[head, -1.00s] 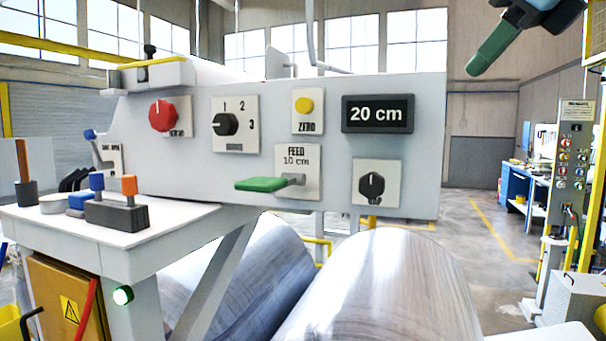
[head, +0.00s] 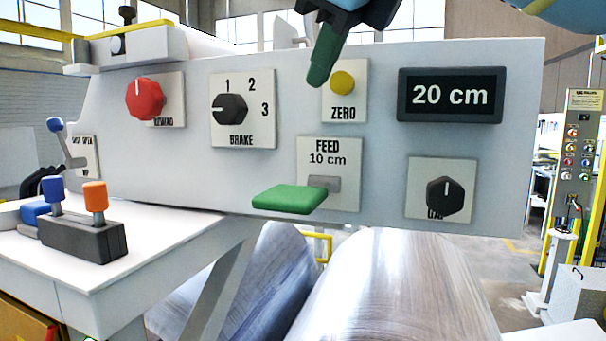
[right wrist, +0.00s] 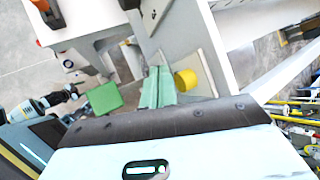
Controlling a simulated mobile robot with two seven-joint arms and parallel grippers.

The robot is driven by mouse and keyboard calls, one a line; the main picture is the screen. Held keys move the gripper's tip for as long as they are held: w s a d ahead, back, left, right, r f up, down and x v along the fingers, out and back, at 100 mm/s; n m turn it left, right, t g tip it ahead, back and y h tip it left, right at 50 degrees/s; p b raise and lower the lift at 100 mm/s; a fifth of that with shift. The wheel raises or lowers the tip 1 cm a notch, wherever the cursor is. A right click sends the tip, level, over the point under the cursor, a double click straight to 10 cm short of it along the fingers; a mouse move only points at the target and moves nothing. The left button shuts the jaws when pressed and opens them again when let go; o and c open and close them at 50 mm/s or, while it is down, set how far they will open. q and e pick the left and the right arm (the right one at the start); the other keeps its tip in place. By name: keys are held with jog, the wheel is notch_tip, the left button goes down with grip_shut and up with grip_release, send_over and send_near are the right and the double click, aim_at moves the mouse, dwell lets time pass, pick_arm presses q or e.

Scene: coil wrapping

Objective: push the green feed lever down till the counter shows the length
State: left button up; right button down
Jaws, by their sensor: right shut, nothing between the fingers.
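The green feed lever (head: 290,199) sticks out from the FEED 10 cm plate (head: 345,160) on the front of the machine panel. It looks about level. The counter (head: 450,95) reads 20 cm. My right gripper (head: 320,78) is shut and empty, its green fingers pointing down. In the head view it is above the lever and just left of the yellow ZERO button (head: 342,82), apart from the lever. In the right wrist view the shut fingers (right wrist: 157,88) show beside the yellow button (right wrist: 186,80), with the green lever (right wrist: 104,98) to their left. My left gripper is not in view.
The panel also bears a red knob (head: 145,100), a black BRAKE selector (head: 231,109) and another black knob (head: 444,196). Large metallic rolls (head: 395,285) lie below the lever. A white side table (head: 140,262) carries a block with blue and orange handles at the left.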

jog(key=shift+s, duration=0.1)
dwell(0.3)
jog(key=shift+s+a+f, duration=0.1)
jog(key=shift+f, duration=2.1)
jog(key=shift+s+f, duration=0.1)
jog(key=shift+f, duration=2.1)
jog(key=shift+f, duration=0.2)
jog(key=shift+f, duration=0.2)
jog(key=shift+f, duration=0.65)
jog(key=shift+r, duration=0.2)
jog(key=shift+r, duration=0.9)
